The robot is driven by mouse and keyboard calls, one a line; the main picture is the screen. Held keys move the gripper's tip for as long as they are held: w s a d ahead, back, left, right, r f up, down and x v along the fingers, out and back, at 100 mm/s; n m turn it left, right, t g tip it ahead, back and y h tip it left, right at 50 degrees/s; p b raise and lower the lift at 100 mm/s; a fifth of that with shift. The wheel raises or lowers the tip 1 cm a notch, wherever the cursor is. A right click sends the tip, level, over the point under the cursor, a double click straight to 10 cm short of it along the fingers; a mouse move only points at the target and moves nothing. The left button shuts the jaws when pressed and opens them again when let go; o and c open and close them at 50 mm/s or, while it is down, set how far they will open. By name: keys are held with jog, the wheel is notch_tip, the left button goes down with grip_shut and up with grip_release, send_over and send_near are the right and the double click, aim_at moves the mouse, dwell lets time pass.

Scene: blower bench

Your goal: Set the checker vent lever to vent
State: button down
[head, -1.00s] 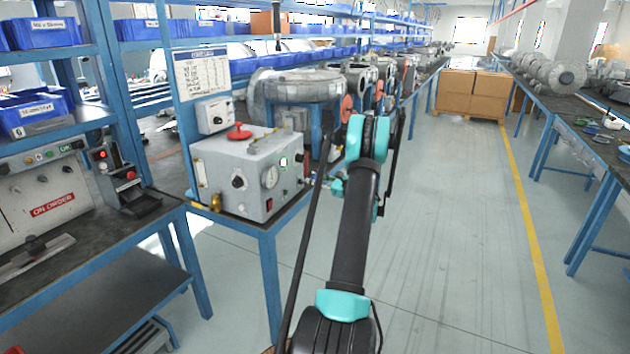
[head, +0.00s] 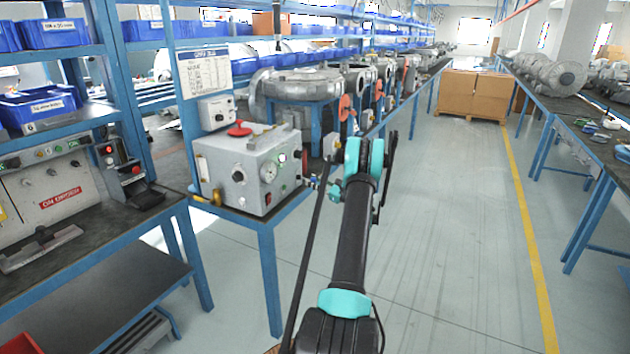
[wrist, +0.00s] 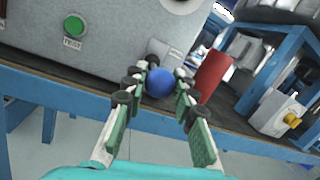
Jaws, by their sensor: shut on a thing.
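The checker (head: 235,178) is a grey box with a red knob on top, a dial gauge and a black knob, standing at the end of the blue-legged bench. In the wrist view its grey side (wrist: 120,40) fills the upper left, with a green button (wrist: 75,25). A blue ball knob (wrist: 160,83), apparently the vent lever's end, sticks out from a dark fitting at the checker's lower edge. My gripper (wrist: 160,88) is shut on this knob, with fingers on both sides of it. The lever's shaft and its position marks are mostly hidden.
The blue bench edge (wrist: 75,97) runs below. A bench with a red-labelled panel (head: 60,197) is at left. The floor aisle (head: 450,220) on the right is clear.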

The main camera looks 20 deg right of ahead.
jog(key=shift+a+f, duration=0.1)
jog(key=shift+f, duration=1.1)
jog(key=shift+w+a+f, duration=0.15)
jog(key=shift+f, duration=0.3)
jog(key=c, duration=1.2)
grip_release()
jog(key=v, duration=1.2)
jog(key=shift+r, duration=0.1)
